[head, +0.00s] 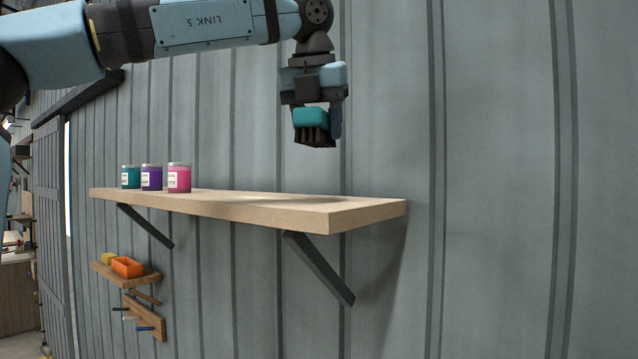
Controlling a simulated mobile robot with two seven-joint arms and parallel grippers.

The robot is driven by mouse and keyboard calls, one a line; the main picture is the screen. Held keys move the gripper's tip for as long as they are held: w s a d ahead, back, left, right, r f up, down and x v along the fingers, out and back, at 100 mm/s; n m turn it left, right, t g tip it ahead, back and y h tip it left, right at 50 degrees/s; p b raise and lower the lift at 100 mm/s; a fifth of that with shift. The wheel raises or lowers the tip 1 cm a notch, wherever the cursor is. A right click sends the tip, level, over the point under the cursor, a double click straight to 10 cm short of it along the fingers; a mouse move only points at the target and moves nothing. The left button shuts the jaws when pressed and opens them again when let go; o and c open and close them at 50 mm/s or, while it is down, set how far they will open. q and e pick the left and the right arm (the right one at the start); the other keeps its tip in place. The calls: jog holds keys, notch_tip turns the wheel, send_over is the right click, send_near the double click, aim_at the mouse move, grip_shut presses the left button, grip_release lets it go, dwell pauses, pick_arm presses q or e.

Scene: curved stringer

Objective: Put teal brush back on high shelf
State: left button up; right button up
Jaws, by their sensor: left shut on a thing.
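The teal brush (311,118) has a teal block body with dark bristles pointing down. My left gripper (318,112) is shut on it and holds it in the air above the right part of the high shelf (300,209). There is a clear gap between the bristles and the shelf top. The shelf is a light wooden board on dark brackets, fixed to the wall. My right gripper is not in the view.
A teal jar (131,177), a purple jar (151,178) and a pink jar (179,178) stand at the shelf's left end. The rest of its top is clear. A small lower shelf (143,278) holds an orange bin (127,267) and a yellow item (108,258).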

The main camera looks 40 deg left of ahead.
aim_at(312, 113)
pick_arm(q)
jog(key=f, duration=0.4)
jog(key=shift+w+a+f+p, duration=0.15)
jog(key=shift+w+f+p, duration=0.15)
jog(key=shift+f, duration=0.1)
jog(key=f, duration=0.3)
jog(key=shift+s+f+p, duration=0.2)
jog(key=shift+f+p, duration=0.05)
jog(key=shift+p, duration=0.1)
jog(key=shift+w+f, duration=0.15)
jog(key=shift+f, duration=0.35)
jog(key=o, duration=0.8)
jog(key=shift+o, duration=0.8)
jog(key=shift+r, duration=0.35)
jog(key=b+v, duration=0.2)
jog(key=v, duration=0.8)
jog(key=shift+s+d+r, duration=0.2)
jog(key=shift+s+r, duration=0.05)
jog(key=shift+r, duration=0.05)
jog(key=shift+s+r, duration=0.15)
jog(key=shift+r, duration=0.4)
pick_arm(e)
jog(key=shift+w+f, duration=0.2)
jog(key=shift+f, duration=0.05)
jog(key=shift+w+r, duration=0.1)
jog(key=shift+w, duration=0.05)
